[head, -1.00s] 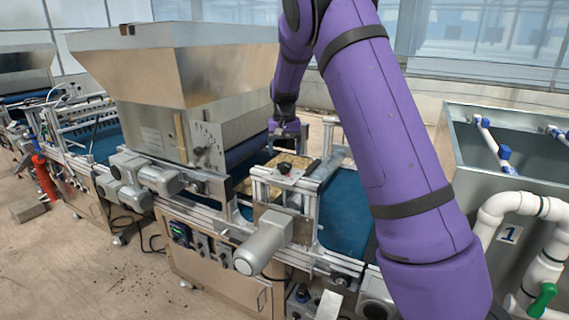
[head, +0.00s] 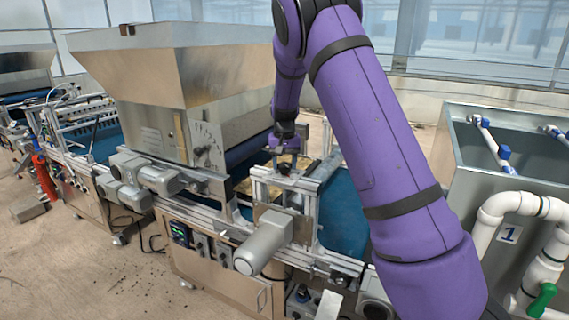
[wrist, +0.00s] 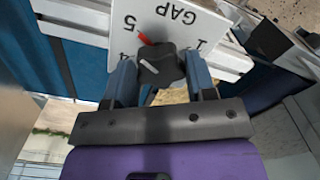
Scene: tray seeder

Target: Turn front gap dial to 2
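The front gap dial (wrist: 161,66) is a dark knob with a light line, in front of a white plate (wrist: 187,30) marked GAP with 5, 4 and 1 readable. A red pointer (wrist: 146,39) sticks out at the knob's edge beside the 5; the 2 is not readable. My gripper (wrist: 160,76) has its two blue fingers on either side of the knob, close to it; I cannot tell if they touch it. In the head view my gripper (head: 286,164) is low over the front frame's top plate, and the dial is small and mostly hidden there.
The steel hopper (head: 170,75) stands left of my arm, with a scale plate on its side. A grey motor (head: 262,248) juts from the front of the line. A blue belt (head: 345,225) runs beneath. A steel tank (head: 520,160) with white pipes is at the right.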

